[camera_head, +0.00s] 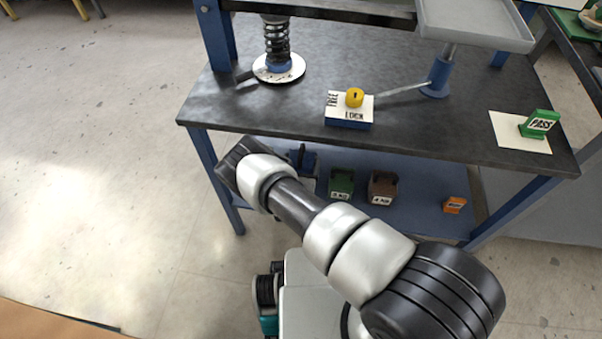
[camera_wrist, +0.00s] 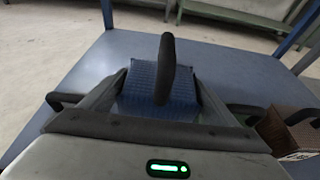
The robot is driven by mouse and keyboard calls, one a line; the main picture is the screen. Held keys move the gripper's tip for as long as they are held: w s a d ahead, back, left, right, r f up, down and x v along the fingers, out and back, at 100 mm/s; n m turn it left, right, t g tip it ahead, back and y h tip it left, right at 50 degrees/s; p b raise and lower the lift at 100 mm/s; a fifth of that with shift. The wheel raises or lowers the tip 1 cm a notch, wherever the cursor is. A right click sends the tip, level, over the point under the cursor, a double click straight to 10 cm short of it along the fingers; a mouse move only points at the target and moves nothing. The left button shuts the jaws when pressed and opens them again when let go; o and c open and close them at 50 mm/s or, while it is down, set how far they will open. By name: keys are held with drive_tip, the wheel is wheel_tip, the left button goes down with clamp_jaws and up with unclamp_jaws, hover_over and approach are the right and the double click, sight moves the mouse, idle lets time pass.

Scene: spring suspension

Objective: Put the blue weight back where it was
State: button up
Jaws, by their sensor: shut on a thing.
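The blue weight (camera_wrist: 142,84) shows in the wrist view as a ribbed blue block with an upright dark handle. My gripper (camera_wrist: 165,72) is shut on it, and the weight sits in the middle of that view above or on the blue lower shelf (camera_wrist: 240,70). I cannot tell whether its base touches the shelf. In the head view a small part of the blue weight (camera_head: 308,160) shows just under the table's front edge, left of the green weight. My arm hides much of the area around it, and the fingertips are not clear there.
A green weight (camera_head: 342,184) and a brown weight (camera_head: 382,187) stand on the lower shelf, with an orange tag (camera_head: 455,205) further right. Above, the dark tabletop (camera_head: 420,130) holds a spring (camera_head: 277,42) over a white disc, a FREE/LOCK block (camera_head: 348,113) and a green PASS sign (camera_head: 540,123).

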drive_tip(key=shift+w+a+f+b, duration=0.15)
drive_tip(key=shift+f+b, duration=0.9)
drive_tip(key=shift+f, duration=1.3)
drive_tip(key=shift+w+d+f+b, duration=0.1)
drive_tip(key=shift+f+b, duration=0.9)
drive_tip(key=shift+f, duration=1.4)
drive_tip(key=o, duration=2.1)
drive_tip(key=shift+s+f, duration=0.25)
drive_tip(key=shift+r, duration=0.1)
